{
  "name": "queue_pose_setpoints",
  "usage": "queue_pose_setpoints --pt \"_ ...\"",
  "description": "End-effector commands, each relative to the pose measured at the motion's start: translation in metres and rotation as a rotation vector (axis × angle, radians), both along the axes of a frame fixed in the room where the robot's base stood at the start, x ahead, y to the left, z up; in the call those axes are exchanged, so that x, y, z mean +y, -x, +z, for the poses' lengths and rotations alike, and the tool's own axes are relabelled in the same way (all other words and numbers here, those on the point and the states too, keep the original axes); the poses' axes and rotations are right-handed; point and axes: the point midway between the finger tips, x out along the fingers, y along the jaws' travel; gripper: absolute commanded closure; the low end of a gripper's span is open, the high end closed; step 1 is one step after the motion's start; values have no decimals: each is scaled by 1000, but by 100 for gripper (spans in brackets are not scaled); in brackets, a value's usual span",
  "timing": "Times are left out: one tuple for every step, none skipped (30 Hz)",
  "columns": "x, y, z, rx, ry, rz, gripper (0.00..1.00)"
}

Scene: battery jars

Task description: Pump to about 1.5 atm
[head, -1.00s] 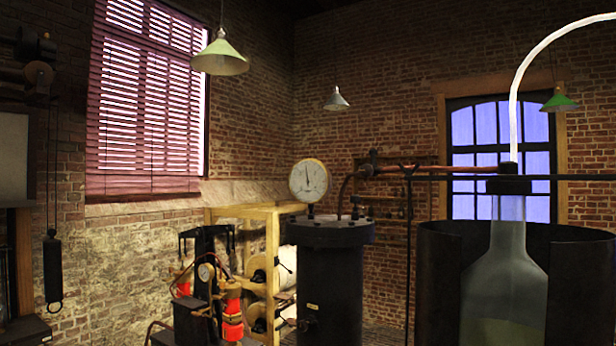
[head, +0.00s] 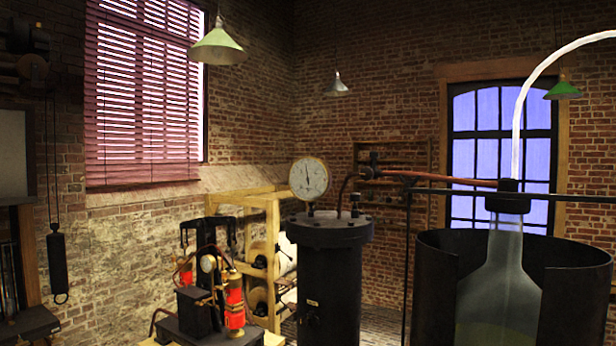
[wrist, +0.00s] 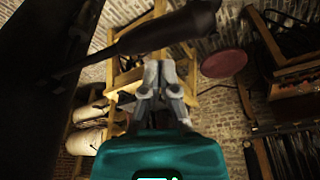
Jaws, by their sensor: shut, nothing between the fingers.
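A round white gauge (head: 309,178) stands on top of a dark metal cylinder (head: 333,275) in the head view. Its needle points nearly straight up; the scale is too small to read. A smaller gauge (head: 208,264) sits on an apparatus with red cylinders (head: 236,300) and a black upright frame, left of the dark cylinder. My gripper (wrist: 165,70) shows only in the wrist view, its grey fingers together with nothing between them. A dark rod with a thick end (wrist: 160,35) crosses just beyond the fingertips; I cannot tell whether they touch.
A glass bottle (head: 497,275) stands inside an open dark shell (head: 437,275) at the right, with a pale tube (head: 517,125) rising from its stopper. A wooden rack (head: 272,240) with pale rolls stands behind the apparatus. A dark surface (wrist: 35,120) fills the wrist view's left side.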

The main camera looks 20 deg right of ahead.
Motion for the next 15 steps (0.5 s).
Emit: queue_pose_setpoints --pt "0 0 0 0 0 0 100" --pt "0 0 0 0 0 0 100" --pt "0 0 0 0 0 0 100" --pt "0 0 0 0 0 0 100" --pt "0 0 -1 0 0 0 100" --pt "0 0 -1 0 0 0 100" --pt "0 0 -1 0 0 0 100" --pt "0 0 -1 0 0 0 100" --pt "0 0 -1 0 0 0 100" --pt "0 0 0 0 0 0 100" --pt "0 0 0 0 0 0 100" --pt "0 0 -1 0 0 0 100" --pt "0 0 -1 0 0 0 100" --pt "0 0 -2 0 0 0 100" --pt "0 0 -3 0 0 0 100"
